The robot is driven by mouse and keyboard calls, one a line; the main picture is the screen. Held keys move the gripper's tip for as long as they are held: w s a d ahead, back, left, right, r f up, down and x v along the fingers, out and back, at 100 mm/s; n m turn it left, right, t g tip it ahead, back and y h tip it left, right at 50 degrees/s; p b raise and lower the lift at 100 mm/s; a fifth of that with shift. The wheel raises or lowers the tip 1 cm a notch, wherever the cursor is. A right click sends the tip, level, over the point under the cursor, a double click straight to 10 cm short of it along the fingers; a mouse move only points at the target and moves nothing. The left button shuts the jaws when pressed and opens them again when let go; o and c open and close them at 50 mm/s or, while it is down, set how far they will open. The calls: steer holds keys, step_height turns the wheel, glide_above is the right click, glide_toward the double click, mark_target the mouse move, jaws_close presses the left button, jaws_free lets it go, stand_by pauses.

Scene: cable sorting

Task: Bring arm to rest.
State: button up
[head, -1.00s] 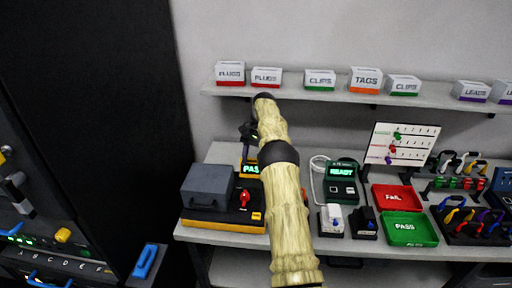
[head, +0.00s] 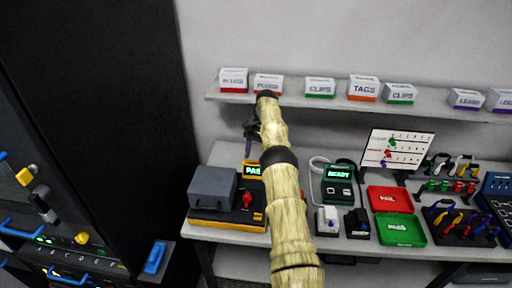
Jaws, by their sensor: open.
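My arm (head: 285,195) rises from the bottom of the head view and reaches toward the back wall, its far end bent near the shelf. My gripper (head: 250,140) shows small and dark just left of the far arm, above the back of the workbench (head: 340,243). It is open, and I see nothing in it. The fine shape of its fingers is hard to make out. It hangs over a tester with a lit PASS display (head: 253,170), which my arm partly covers.
A shelf (head: 440,110) with labelled boxes runs along the wall close to my arm's far end. On the bench, a grey-lidded box (head: 212,188) stands left of my arm. A READY device (head: 338,186), a red FAIL tray (head: 390,199) and a green PASS tray (head: 401,230) stand right.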

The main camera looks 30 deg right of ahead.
steer(key=shift+r+p, duration=0.2)
steer(key=shift+p, duration=0.1)
stand_by(0.4)
steer(key=s+a+r+n+t+h, duration=0.1)
steer(key=s+a+r+n, duration=0.25)
steer(key=a, duration=0.35)
steer(key=s+a+r+n+t+h, duration=0.1)
steer(key=s+a+r+n+h, duration=0.15)
steer(key=a+r, duration=0.3)
steer(key=s+a+n+t, duration=0.1)
steer(key=s+a, duration=0.3)
steer(key=s, duration=0.8)
steer(key=s+a+f+n+t+b, duration=0.1)
steer(key=s+a+n, duration=0.3)
steer(key=s, duration=0.9)
steer(key=shift+a+f+t+b, duration=0.25)
steer(key=shift+a+t+b, duration=0.05)
steer(key=shift+a+t, duration=0.3)
steer(key=shift+s, duration=0.1)
